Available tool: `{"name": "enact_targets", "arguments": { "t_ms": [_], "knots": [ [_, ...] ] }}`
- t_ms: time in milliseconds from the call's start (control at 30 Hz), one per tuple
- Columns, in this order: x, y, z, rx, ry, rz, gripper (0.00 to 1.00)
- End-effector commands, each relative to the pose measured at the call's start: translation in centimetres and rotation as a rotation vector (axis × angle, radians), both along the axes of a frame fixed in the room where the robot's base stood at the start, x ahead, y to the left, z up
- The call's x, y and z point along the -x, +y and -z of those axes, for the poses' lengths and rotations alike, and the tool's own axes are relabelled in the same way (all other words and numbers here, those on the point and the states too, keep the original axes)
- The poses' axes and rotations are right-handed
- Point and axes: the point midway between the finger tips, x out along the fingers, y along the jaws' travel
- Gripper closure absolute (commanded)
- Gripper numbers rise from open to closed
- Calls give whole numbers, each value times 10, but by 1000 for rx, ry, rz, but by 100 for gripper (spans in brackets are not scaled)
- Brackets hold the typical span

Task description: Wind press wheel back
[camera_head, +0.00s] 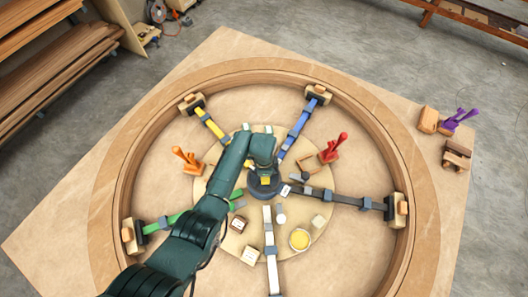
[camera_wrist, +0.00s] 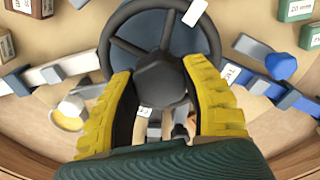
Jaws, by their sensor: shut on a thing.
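The press wheel (camera_wrist: 128,25) is a dark grey spoked wheel with a faceted hub (camera_wrist: 163,80), in the upper middle of the wrist view. A white marker (camera_wrist: 194,12) sits on its rim. In the head view the wheel (camera_head: 264,188) stands at the centre of the round board, partly hidden under my arm. My gripper (camera_wrist: 162,70) comes down over the wheel, its yellow ribbed fingers on either side of the hub and overlapping the near rim. It is shut on the wheel; the exact contact at the fingertips is hard to see.
Yellow (camera_head: 212,126), blue (camera_head: 298,128), green (camera_head: 162,222), white (camera_head: 270,240) and dark grey (camera_head: 345,199) press arms radiate toward the wooden ring (camera_head: 108,200). Red (camera_head: 333,148) and orange (camera_head: 187,160) clamps, small blocks and a yellow-filled pot (camera_head: 299,239) stand around the centre.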

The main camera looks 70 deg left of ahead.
Motion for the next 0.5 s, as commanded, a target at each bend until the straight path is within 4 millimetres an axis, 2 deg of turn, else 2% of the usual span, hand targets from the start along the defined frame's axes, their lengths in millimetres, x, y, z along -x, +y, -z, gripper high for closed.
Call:
{"name": "enact_targets", "arguments": {
  "t_ms": [500],
  "knots": [
    [2,-2,3,2,3,-491,90]
  ]
}}
